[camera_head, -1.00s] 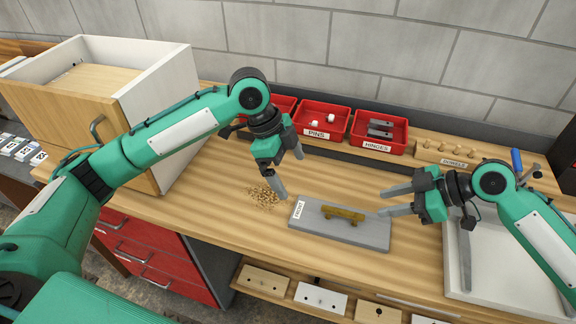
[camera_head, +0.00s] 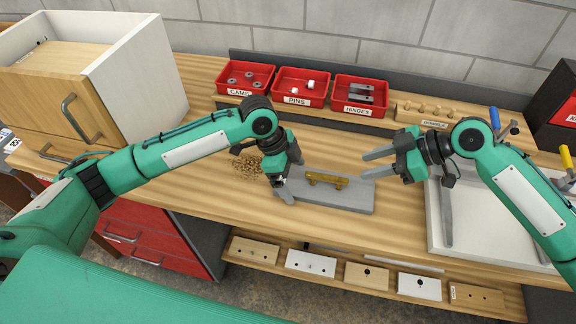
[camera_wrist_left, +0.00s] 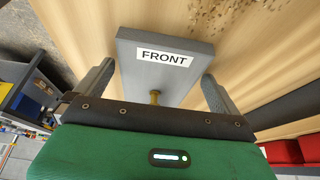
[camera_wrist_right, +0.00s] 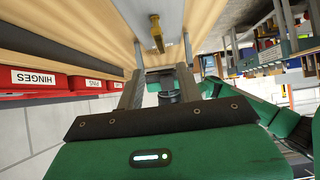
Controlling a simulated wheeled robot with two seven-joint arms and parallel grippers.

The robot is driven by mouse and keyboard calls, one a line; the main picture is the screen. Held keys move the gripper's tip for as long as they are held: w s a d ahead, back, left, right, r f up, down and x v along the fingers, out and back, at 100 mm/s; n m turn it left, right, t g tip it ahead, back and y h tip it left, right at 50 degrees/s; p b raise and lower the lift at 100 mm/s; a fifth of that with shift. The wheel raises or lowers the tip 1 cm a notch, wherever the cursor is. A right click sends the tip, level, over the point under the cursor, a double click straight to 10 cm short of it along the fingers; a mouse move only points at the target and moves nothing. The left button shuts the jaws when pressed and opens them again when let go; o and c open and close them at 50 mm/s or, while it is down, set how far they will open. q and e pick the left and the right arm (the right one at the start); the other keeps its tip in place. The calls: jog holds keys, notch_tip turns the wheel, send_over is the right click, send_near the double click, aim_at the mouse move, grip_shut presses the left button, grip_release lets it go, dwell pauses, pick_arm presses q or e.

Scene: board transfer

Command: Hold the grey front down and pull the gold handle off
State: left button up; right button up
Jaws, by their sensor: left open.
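The grey front (camera_head: 350,198) lies flat on the wooden bench. The gold handle (camera_head: 327,179) is attached along the middle of its upper face; it also shows in the right wrist view (camera_wrist_right: 157,36). My left gripper (camera_head: 291,179) is open at the front's left end. In the left wrist view its fingers stand on either side of the end with the FRONT label (camera_wrist_left: 164,57); I cannot tell whether they touch it. My right gripper (camera_head: 366,164) is open and empty above the front's right end, fingers pointing toward the handle and apart from it.
Red bins of cams (camera_head: 245,78), pins (camera_head: 301,86) and hinges (camera_head: 360,95) stand along the back. A dowel block (camera_head: 440,112) is beside them. A white tray (camera_head: 434,215) is at right. Wood shavings (camera_head: 245,165) lie left of the front. An open drawer box (camera_head: 140,85) stands far left.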

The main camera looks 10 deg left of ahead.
aim_at(330, 177)
pick_arm(q)
jog(key=c, duration=1)
pick_arm(e)
jog(key=shift+c, duration=0.6)
jog(key=shift+x, duration=5.05)
jog(key=shift+d+f, duration=0.2)
grip_shut()
